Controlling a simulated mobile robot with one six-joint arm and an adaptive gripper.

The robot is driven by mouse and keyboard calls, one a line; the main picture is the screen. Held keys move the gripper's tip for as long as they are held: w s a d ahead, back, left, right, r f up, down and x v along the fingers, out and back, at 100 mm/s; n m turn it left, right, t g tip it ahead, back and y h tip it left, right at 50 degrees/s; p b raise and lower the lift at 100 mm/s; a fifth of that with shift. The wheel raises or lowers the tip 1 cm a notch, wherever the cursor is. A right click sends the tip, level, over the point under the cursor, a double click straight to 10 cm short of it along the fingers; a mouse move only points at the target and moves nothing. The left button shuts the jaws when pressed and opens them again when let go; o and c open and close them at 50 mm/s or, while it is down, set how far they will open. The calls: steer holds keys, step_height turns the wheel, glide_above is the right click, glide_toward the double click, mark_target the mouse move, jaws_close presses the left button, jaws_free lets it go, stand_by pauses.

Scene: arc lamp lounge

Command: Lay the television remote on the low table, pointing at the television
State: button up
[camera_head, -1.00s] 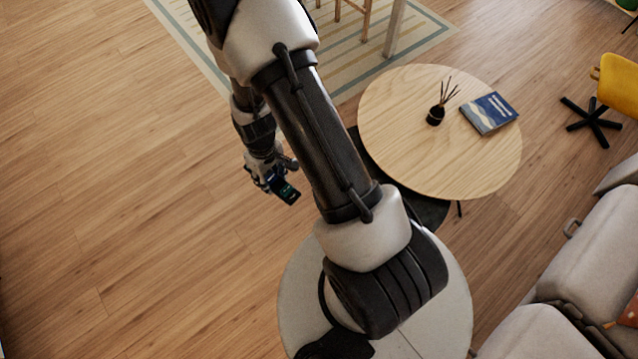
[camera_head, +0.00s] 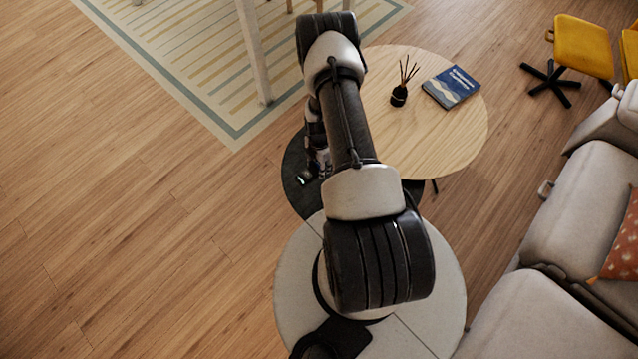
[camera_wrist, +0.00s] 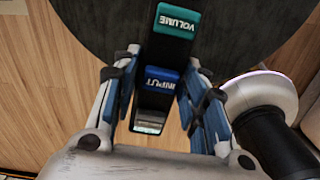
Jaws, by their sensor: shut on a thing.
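The television remote (camera_wrist: 158,75) is black with a teal VOLUME key and a blue INPUT key. My gripper (camera_wrist: 157,88) is shut on it, one finger along each side. In the head view my gripper (camera_head: 318,168) is partly hidden by my arm, and only a small end of the remote (camera_head: 303,179) shows. The remote is over a dark round surface (camera_head: 295,192), apparently held above it. The low table (camera_head: 450,145) is round pale wood, to the right of my gripper; my arm covers its left edge. No television is in view.
A reed diffuser (camera_head: 399,96) and a blue book (camera_head: 451,87) stand on the table's far part; its near right part is bare. A grey sofa (camera_head: 575,210) is at the right, a yellow chair (camera_head: 582,45) behind. A striped rug (camera_head: 200,60) lies far left.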

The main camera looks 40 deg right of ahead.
mark_target(319, 190)
step_height(319, 190, down, 18)
steer(key=b, duration=0.6)
steer(key=shift+r, duration=0.15)
steer(key=o, duration=1.2)
steer(key=shift+f, duration=0.2)
steer(key=shift+c, duration=0.2)
steer(key=shift+r, duration=0.1)
